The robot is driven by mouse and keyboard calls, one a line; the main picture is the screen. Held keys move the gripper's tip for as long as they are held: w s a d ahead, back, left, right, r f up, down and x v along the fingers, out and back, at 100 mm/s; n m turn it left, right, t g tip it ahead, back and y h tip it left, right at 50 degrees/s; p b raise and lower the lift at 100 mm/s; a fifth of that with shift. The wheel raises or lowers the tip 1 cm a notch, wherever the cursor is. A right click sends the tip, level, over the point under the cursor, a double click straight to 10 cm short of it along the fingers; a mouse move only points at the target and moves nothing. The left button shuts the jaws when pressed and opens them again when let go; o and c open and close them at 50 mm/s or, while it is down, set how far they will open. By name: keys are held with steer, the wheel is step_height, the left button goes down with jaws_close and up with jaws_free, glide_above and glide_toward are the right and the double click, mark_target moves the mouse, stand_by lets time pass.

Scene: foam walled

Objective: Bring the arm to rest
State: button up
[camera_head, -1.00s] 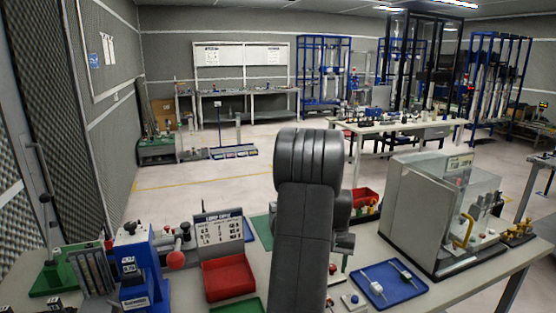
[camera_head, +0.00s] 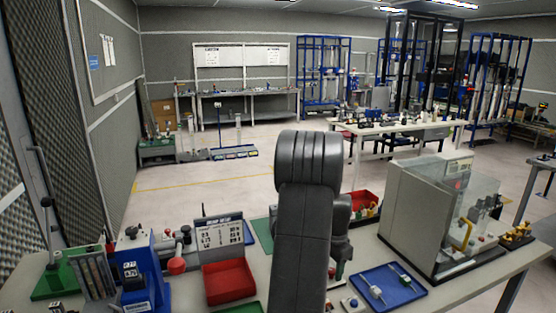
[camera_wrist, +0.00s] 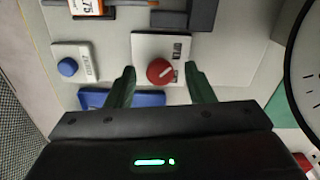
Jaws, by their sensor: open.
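My gripper (camera_wrist: 160,88) shows in the wrist view with its two dark green fingers spread apart and nothing between them touching either one. Past the fingertips, a white box with a red knob (camera_wrist: 160,71) lies on the bench below. To its left is a white box with a blue button (camera_wrist: 68,67). In the head view my grey arm rises in the middle, over the bench (camera_head: 385,252). It hides part of the bench, and the gripper itself cannot be seen there.
In the head view a red tray (camera_head: 229,282) and a blue stand (camera_head: 140,275) are left of my arm. A blue tray (camera_head: 388,288) and a clear-fronted machine (camera_head: 440,215) are to the right. In the wrist view a round dial (camera_wrist: 305,70) is at the right edge.

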steer(key=shift+m+p, duration=0.5)
steer(key=shift+m, duration=1.5)
steer(key=shift+r, duration=0.15)
